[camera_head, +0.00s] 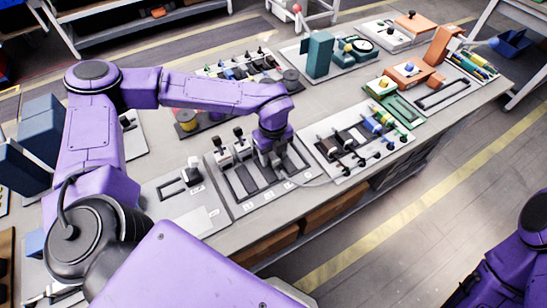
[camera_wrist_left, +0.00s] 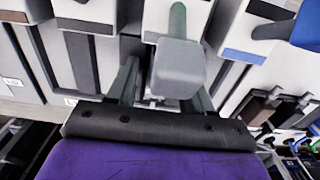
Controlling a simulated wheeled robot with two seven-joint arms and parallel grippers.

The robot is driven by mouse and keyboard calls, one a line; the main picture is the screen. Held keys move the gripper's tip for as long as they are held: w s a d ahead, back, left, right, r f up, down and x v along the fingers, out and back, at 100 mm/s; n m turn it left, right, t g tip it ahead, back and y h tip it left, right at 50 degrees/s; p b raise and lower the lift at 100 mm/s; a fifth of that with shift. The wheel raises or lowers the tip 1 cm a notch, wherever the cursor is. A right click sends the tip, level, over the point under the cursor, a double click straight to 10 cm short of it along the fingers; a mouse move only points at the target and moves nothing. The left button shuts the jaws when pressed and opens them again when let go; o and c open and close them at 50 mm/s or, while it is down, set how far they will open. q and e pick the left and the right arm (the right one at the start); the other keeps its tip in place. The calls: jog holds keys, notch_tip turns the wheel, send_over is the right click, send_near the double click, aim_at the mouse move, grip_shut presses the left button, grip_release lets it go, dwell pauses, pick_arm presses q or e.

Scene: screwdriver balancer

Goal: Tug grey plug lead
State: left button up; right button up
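My left gripper (camera_head: 272,160) points down over the panel of dark slots (camera_head: 240,183) near the front of the bench. In the left wrist view its two fingers (camera_wrist_left: 162,92) stand apart. A grey block-shaped plug (camera_wrist_left: 179,68) shows at them, overlapping the right finger, with a gap beside the left finger. Its hold on the plug looks loose; the right fingertip is hidden. A thin pale grey lead (camera_head: 312,184) curves out right of the gripper toward the neighbouring board. Of my right arm only purple links show at the lower right; its gripper is out of view.
A board with coloured connectors (camera_head: 357,138) lies right. The floor beyond the front edge is clear.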

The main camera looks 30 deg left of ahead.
aim_at(273, 156)
pick_arm(q)
notch_tip(273, 156, up, 7)
jog(key=p, duration=0.6)
jog(key=shift+r, duration=0.2)
jog(key=shift+f, duration=0.1)
